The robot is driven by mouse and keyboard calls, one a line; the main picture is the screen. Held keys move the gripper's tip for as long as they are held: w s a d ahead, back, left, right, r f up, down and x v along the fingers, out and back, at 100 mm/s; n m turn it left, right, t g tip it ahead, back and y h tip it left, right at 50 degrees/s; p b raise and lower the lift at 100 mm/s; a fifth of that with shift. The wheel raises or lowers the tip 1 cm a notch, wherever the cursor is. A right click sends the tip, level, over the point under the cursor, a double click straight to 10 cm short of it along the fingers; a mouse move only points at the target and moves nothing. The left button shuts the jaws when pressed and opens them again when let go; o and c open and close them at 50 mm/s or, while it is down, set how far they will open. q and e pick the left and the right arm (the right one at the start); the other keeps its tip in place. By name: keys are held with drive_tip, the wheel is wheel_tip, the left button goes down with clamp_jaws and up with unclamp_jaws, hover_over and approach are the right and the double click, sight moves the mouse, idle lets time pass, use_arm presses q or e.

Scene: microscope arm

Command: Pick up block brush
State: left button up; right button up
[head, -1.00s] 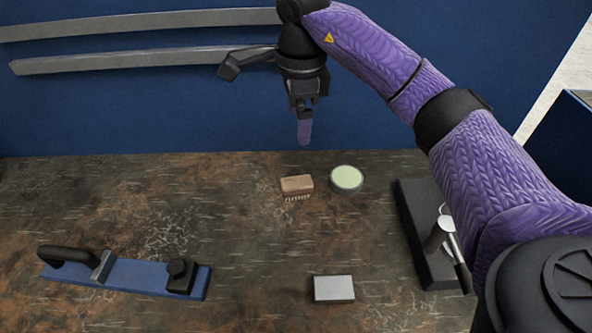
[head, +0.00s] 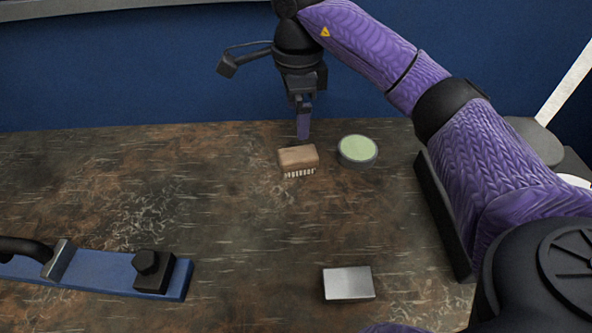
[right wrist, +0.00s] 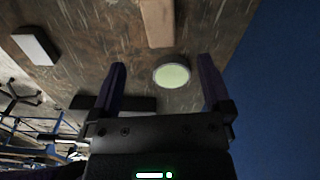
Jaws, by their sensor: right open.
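The block brush (head: 298,158) has a brown wooden back and pale bristles underneath. It sits upright on the worn table, in the upper middle of the head view. In the right wrist view the brush (right wrist: 157,22) shows as a brown block at the top edge, partly cut off. My right gripper (head: 303,136) points down just behind the brush and looks apart from it. In the right wrist view its two fingers (right wrist: 162,80) are spread with nothing held between them. My left gripper is not in view.
A round tin with a pale green top (head: 358,150) stands close right of the brush. A grey-white block (head: 348,283) lies at the front. A blue sanding tool (head: 105,272) lies front left. A dark base (head: 447,215) stands right. The table's middle left is clear.

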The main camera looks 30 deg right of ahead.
sight(297, 153)
use_arm(q)
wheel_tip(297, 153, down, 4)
drive_tip(key=b, duration=0.4)
use_arm(e)
wheel_tip(297, 153, down, 10)
drive_tip(key=shift+r, duration=0.2)
drive_tip(key=shift+f, duration=0.1)
drive_tip(key=c, duration=1.2)
drive_tip(key=shift+c, duration=0.7)
wheel_tip(297, 153, up, 10)
drive_tip(key=p, duration=0.4)
drive_tip(key=shift+r+p, duration=0.2)
drive_tip(key=shift+p, duration=0.2)
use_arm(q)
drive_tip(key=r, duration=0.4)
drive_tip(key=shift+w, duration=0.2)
use_arm(e)
drive_tip(key=shift+f, duration=0.1)
